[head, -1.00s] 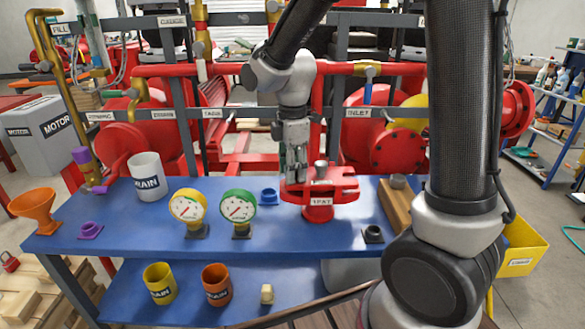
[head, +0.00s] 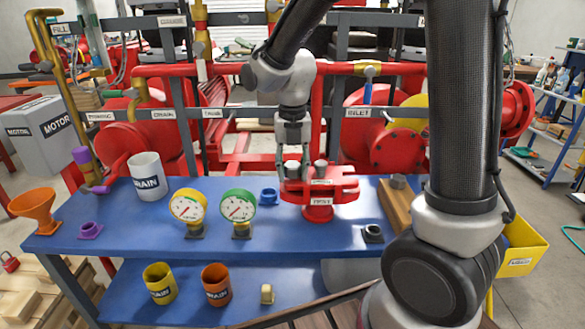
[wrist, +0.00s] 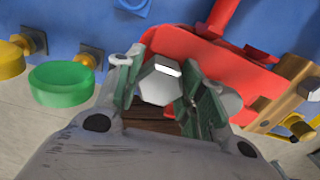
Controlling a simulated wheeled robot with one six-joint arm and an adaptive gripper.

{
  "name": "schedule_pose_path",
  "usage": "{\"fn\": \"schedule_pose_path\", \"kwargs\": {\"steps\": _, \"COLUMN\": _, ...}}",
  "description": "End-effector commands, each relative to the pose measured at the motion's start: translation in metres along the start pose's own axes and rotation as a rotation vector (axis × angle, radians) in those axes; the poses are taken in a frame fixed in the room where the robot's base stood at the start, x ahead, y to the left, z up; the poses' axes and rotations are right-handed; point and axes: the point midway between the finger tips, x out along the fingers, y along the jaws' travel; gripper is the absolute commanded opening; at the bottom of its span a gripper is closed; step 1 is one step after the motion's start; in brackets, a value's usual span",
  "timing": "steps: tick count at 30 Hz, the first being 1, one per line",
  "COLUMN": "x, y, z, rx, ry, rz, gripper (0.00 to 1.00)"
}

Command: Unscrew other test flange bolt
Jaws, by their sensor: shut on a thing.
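The red test flange (head: 332,187), labelled TEST, stands on the blue bench. My gripper (head: 293,170) points down at its left side. In the wrist view its two green-padded fingers (wrist: 160,95) are closed on a grey hex-headed bolt (wrist: 159,86). In the head view this bolt (head: 292,168) shows between the fingertips. Whether its shank is still in the flange is hidden. A second grey bolt (head: 320,168) stands upright on the flange, just right of my gripper. In the wrist view the flange (wrist: 205,55) lies behind the fingers.
A wooden block (head: 396,207) with a grey piece on top stands right of the flange. Two gauges, yellow (head: 187,207) and green (head: 238,205), and a blue fitting (head: 268,194) stand to the left. Red pipework is behind.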

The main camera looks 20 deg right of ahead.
Motion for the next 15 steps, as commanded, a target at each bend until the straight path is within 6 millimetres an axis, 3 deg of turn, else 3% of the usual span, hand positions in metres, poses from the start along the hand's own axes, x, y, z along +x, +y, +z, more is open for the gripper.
{"fn": "schedule_pose_path", "kwargs": {"steps": 2, "x": 0.0006, "y": -0.0002, "z": 0.0, "rx": 0.001, "ry": 0.0, "rz": -0.001, "gripper": 0.14}}
{"fn": "schedule_pose_path", "kwargs": {"steps": 3, "x": 0.0006, "y": -0.0002, "z": -0.0001, "rx": 0.001, "ry": 0.001, "rz": -0.001, "gripper": 0.46}}
{"fn": "schedule_pose_path", "kwargs": {"steps": 6, "x": 0.0005, "y": -0.0003, "z": -0.0001, "rx": 0.002, "ry": 0.001, "rz": -0.001, "gripper": 0.64}}
{"fn": "schedule_pose_path", "kwargs": {"steps": 15, "x": -0.0002, "y": -0.0001, "z": 0.0, "rx": 0.003, "ry": 0.0, "rz": 0.0, "gripper": 0.64}}
